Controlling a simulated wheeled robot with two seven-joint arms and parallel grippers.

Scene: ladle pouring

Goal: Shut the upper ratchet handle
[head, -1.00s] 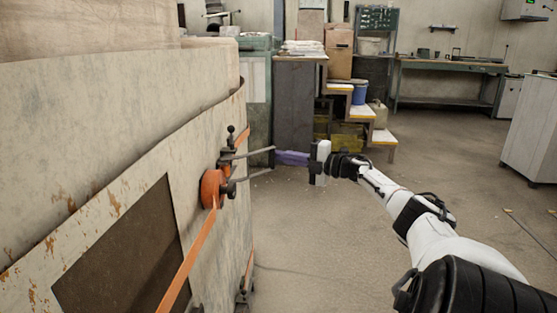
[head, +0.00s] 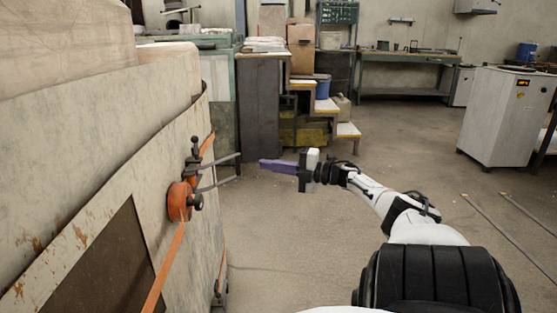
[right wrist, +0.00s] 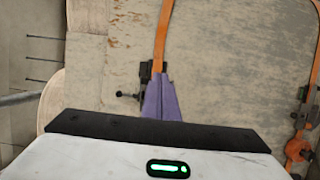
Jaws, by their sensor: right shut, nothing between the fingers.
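The upper ratchet (head: 180,202), with its orange strap reel, is fixed to the side of the wrapped crate at left in the head view. Its grey two-bar handle (head: 220,160) sticks out from the crate to the right, swung open. My right gripper (head: 263,166) has purple fingers, shut and empty. In the head view its tips are just right of the handle's end, with a small gap. In the right wrist view the shut fingers (right wrist: 161,98) point toward the crate and overlap a dark fitting on an orange strap. My left gripper is out of view.
The crate (head: 95,190) fills the left side. A lower ratchet (head: 219,295) sits near its bottom edge. White-topped steps (head: 325,106), a workbench (head: 405,58) and a white cabinet (head: 505,115) stand farther back.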

